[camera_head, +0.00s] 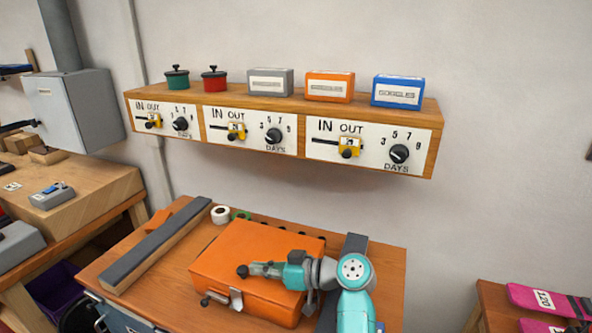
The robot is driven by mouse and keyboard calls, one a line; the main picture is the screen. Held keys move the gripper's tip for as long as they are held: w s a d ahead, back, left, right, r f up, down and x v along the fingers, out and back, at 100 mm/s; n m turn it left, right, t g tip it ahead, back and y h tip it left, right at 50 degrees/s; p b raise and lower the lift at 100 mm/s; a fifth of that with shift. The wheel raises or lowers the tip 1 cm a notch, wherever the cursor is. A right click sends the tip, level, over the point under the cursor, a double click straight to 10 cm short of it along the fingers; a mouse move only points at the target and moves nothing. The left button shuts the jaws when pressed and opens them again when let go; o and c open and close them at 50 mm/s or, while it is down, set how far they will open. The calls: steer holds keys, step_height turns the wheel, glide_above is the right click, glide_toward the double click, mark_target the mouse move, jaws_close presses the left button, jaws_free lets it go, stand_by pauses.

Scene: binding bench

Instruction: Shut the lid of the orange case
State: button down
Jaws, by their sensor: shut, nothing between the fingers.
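The orange case (241,243) lies on the wooden bench, below the wall shelf. Its broad orange lid looks down flat over the body, though I cannot tell whether a thin gap is left at the front edge. A metal latch (237,299) and a dark-ended handle part show on the front side. My gripper (244,271) is shut and empty, reaching in from the right across the lid near its front edge. Its dark tip is over the lid; I cannot tell whether it touches. My arm hides the right part of the case.
A long grey-topped bar (155,244) lies left of the case. White tape (221,214) and green tape (241,215) rolls sit behind it. The wall shelf (285,107) with dials, pots and boxes hangs above. A side bench (92,197) stands left; pink items (545,299) lie right.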

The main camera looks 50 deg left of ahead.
steer(key=shift+s+f, duration=0.1)
steer(key=shift+f, duration=0.25)
stand_by(0.3)
step_height(320, 180, up, 10)
stand_by(0.5)
